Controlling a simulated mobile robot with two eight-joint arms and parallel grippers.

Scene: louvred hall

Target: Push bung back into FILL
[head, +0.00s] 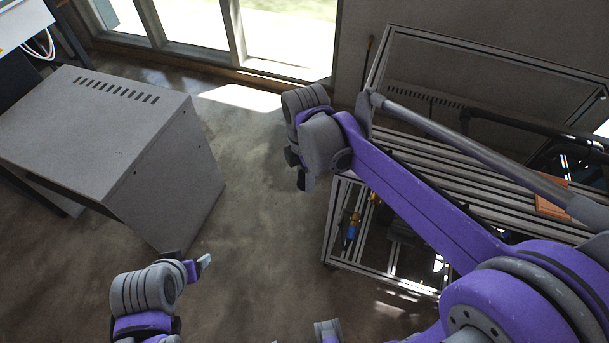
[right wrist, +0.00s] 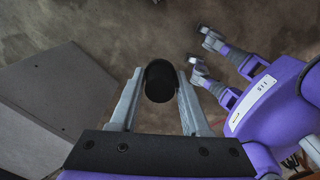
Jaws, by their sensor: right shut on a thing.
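My right gripper (right wrist: 160,74) is shut on a black, round-ended bung (right wrist: 160,88), which sits between the two grey fingers in the right wrist view. In the head view my right gripper (head: 303,180) hangs over open floor, left of the metal frame rack; the bung cannot be made out clearly there. My left gripper (head: 204,262) is low at the left in the head view, with a pale fingertip showing; its opening cannot be told. No opening marked FILL can be made out in either view.
A grey vented cabinet (head: 160,150) stands at the left and also shows in the right wrist view (right wrist: 55,95). A metal frame rack (head: 330,225) with slatted top stands at the right, holding an orange block (head: 551,204). Bare floor (head: 250,225) lies between. Windows are behind.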

